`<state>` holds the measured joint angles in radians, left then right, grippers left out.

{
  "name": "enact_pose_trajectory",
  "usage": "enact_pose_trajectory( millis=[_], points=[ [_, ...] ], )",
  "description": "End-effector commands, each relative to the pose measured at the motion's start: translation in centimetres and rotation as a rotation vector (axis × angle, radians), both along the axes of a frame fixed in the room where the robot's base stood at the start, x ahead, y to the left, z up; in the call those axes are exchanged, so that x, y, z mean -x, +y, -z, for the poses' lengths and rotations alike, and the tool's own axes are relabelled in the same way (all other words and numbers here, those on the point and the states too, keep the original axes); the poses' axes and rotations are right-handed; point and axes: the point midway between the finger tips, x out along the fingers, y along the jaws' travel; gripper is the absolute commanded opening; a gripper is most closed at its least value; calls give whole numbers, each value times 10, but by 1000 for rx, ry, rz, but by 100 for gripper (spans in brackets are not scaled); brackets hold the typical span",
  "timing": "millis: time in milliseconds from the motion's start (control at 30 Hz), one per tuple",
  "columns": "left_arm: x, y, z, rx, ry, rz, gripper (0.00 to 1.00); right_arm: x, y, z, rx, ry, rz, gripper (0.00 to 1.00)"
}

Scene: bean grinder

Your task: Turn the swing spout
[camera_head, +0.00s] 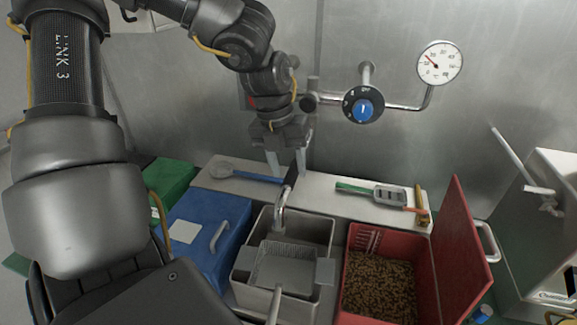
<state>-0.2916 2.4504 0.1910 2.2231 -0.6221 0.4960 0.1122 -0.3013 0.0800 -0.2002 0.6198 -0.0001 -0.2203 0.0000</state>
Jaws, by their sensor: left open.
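The swing spout (281,207) is a curved chrome tube at the back edge of a grey bin (325,228), with its outlet hanging down over the bin. My left gripper (287,174) comes down from above, its fingers open and pointing down, with the fingertips close to the upper end of the spout. I cannot tell whether they touch it or are around it. The spout's base is partly hidden by the gripper and the bin's rim. My right gripper is not in view.
A wire basket (285,263) hangs in the grey bin. A blue box (207,228) stands left, and a red bin of beans (380,286) with a raised lid (462,250) stands right. A white ledge (325,191) holds tools. A gauge (439,63) and blue-centred knob (363,109) are on the wall.

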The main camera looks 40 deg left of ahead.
Motion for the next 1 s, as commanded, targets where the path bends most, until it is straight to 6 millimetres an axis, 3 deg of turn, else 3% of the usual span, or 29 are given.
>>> enact_pose_trajectory(
  millis=[200, 500, 833, 1000],
  points=[
    [-1, -3, 16, 1, 0, -1, 44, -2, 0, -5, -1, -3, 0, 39],
    [-1, -3, 18, 1, 0, -1, 42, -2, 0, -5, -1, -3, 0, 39],
    [-1, -3, 18, 1, 0, -2, 0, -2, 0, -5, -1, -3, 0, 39],
    [-1, -3, 18, 1, 0, -2, 0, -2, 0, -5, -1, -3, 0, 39]
  ],
)
